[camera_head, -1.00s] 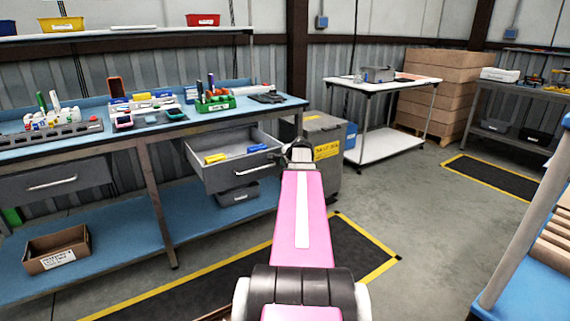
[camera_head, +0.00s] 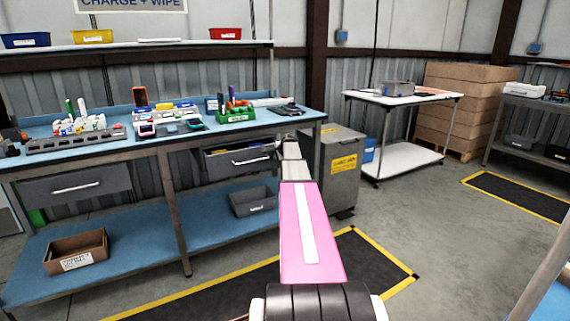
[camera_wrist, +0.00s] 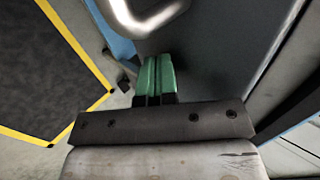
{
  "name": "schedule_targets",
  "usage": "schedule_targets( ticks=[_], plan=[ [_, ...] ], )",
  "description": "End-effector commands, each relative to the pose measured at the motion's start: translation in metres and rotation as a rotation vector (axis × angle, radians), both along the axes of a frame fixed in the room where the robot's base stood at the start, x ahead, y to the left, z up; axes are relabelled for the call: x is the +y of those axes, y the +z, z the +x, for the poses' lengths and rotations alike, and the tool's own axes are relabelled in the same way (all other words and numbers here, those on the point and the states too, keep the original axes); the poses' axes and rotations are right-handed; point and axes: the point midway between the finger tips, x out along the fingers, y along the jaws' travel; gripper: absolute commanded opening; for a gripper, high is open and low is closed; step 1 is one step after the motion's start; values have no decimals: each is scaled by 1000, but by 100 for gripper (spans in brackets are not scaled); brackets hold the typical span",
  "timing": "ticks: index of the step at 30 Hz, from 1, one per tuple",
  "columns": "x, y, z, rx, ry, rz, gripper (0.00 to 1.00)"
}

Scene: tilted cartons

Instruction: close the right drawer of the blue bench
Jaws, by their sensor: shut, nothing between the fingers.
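The blue bench (camera_head: 297,118) stands at the left in the head view. Its right drawer (camera_head: 222,165) has a grey front with a pale bar handle. A narrow strip of its inside shows above the front, so it looks slightly open. My gripper (camera_wrist: 158,75) has green fingertips, which are together and empty in the wrist view. They lie against or very close to the grey drawer front (camera_wrist: 225,50), just beside the metal handle (camera_wrist: 150,14). Contact is not certain. In the head view my arm hides the fingertips and the drawer's right end.
The bench's left drawer (camera_head: 110,180) looks shut. A grey bin (camera_head: 207,201) and a cardboard box (camera_head: 77,252) are on the lower shelf. A grey cabinet (camera_head: 341,185) with a yellow label stands right of the bench.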

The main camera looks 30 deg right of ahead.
Motion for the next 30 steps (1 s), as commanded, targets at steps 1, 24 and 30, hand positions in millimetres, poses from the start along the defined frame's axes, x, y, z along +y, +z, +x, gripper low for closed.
schedule_targets(
  ticks=[1,24,30],
  plan=[
    [-2,0,20,0,1,-1,0],
    [4,0,113,-1,-1,-1,0],
    [4,0,115,-4,-1,-1,0]
  ],
)
